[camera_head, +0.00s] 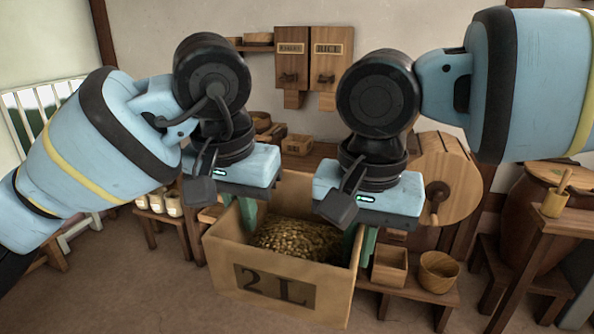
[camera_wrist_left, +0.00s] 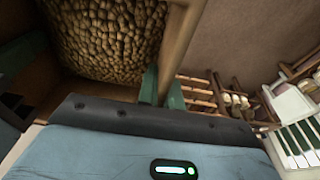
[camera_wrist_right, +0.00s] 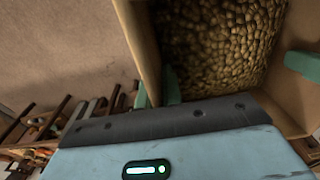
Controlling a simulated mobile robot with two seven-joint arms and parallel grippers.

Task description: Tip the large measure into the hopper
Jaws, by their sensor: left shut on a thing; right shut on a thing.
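The large measure (camera_head: 225,258) is a pale wooden box marked "2 L", close in front of me and heaped inside with brown grain (camera_head: 297,238). It looks about level; what is under it I cannot tell. My left gripper (camera_head: 247,212) is shut on its left wall, one finger inside and one outside, as the left wrist view (camera_wrist_left: 163,88) shows. My right gripper (camera_head: 359,245) is shut on its right wall in the same way, seen in the right wrist view (camera_wrist_right: 156,88). I cannot make out a hopper; my arms hide part of the background.
A round wooden drum with a crank (camera_head: 455,170) stands behind at the right. A small square box (camera_head: 389,266) and a wooden bowl (camera_head: 438,271) sit on a low bench close to the measure's right. A table (camera_head: 560,222) stands far right; jars (camera_head: 157,203) stand left.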

